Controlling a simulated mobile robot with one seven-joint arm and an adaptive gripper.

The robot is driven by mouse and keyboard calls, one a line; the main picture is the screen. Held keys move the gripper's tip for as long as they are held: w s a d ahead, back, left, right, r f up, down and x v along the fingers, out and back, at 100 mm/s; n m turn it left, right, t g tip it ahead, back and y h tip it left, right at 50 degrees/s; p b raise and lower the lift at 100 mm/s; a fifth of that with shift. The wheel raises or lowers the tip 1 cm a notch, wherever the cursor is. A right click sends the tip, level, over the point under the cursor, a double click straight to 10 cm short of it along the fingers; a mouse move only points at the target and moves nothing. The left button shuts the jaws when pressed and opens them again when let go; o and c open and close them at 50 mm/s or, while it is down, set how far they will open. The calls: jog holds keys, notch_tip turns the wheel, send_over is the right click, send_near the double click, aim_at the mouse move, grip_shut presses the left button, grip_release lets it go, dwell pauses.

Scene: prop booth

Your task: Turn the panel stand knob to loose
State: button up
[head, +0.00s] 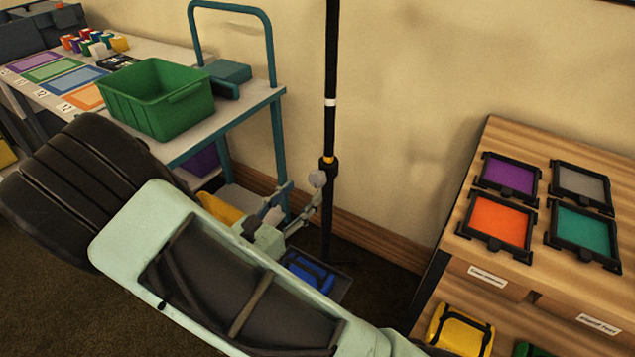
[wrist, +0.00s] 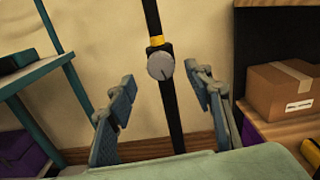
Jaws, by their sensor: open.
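The panel stand is a black upright pole (head: 331,75) with a white band and a yellow band, standing against the wall. Its knob (head: 318,179) is a round grey disc on a black collar just below the yellow band. My gripper (head: 300,207) is open and empty near the pole. In the wrist view the fingers of my gripper (wrist: 160,95) stand to the left and right of the pole, apart from the knob.
A teal cart (head: 262,97) with a green bin (head: 157,98) stands left of the pole. A wooden cabinet (head: 470,248) with framed coloured panels stands at the right. A cardboard box (wrist: 280,92) shows right in the wrist view.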

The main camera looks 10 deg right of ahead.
aim_at(314, 181)
jog(key=b+x, duration=0.1)
jog(key=x, duration=0.5)
jog(key=shift+w+d, duration=0.2)
jog(key=shift+d, duration=0.1)
jog(key=shift+f, duration=0.1)
jog(key=c, duration=1.2)
jog(key=shift+o, duration=0.2)
